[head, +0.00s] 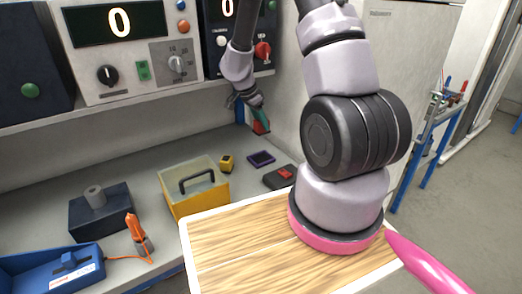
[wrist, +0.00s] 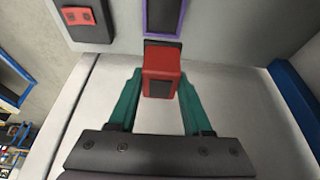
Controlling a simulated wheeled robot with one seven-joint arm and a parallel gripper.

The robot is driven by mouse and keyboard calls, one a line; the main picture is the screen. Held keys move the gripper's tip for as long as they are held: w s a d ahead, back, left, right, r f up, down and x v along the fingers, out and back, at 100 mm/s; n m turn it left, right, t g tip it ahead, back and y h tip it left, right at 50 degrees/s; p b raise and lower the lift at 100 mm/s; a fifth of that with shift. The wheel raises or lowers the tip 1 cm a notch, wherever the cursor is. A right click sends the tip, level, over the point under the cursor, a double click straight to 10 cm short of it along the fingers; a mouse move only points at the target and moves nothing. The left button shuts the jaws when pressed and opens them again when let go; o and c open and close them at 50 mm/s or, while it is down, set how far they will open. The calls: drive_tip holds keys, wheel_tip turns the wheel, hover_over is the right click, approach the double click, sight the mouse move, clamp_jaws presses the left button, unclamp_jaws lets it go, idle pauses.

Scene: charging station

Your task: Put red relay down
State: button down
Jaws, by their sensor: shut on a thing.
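The red relay (head: 260,127) is a small red block with dark parts. In the wrist view the relay (wrist: 162,62) sits between my gripper's two green fingers. My gripper (head: 258,118) is shut on it and holds it above the grey worktop, near the back wall. A flat dark pad with a purple rim (head: 261,158) lies on the worktop below and in front of the gripper. In the wrist view the purple-rimmed pad (wrist: 163,14) is just beyond the relay. The relay's underside is hidden.
A dark block with a red top (head: 281,177) lies right of the pad. A small yellow block (head: 227,163) and a yellow box with a black handle (head: 194,197) stand left. An orange screwdriver (head: 136,230) stands farther left. Instrument panels (head: 120,45) sit on the shelf above.

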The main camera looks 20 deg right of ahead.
wheel_tip(320, 180, down, 12)
drive_tip(key=shift+f, duration=0.1)
idle(0.4)
drive_tip(key=shift+c, duration=1.7)
unclamp_jaws()
drive_tip(key=shift+f, duration=0.1)
drive_tip(key=v, duration=1.2)
drive_tip(key=shift+s, duration=0.15)
